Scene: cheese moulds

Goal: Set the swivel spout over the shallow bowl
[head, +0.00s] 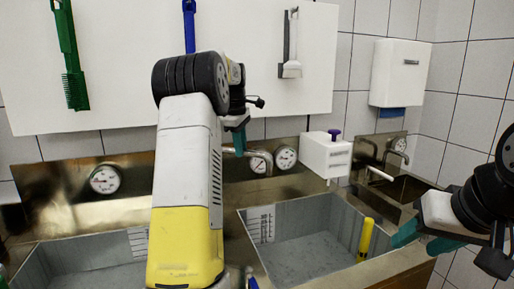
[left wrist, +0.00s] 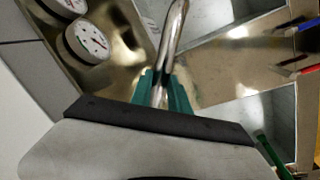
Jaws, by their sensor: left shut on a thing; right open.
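The swivel spout (head: 262,156) is a bent steel pipe at the back wall, near two dials. It also shows in the left wrist view (left wrist: 173,38), running up out of the picture. My left gripper (left wrist: 163,90) is shut around the pipe between its teal fingers; in the head view my arm hides most of the grip. Two grey bowls stand side by side, the left bowl (head: 60,258) partly hidden by my arm and the right bowl (head: 310,250). I cannot tell which is shallower. My right gripper (head: 425,238) is open and empty at the right bowl's right side.
A white box with a purple knob (head: 326,155) stands behind the right bowl. A yellow handle (head: 366,237) rises inside that bowl's right side. A small tap (head: 397,150) and sink are at the back right. Brushes and a scraper hang on the white wall board (head: 120,60).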

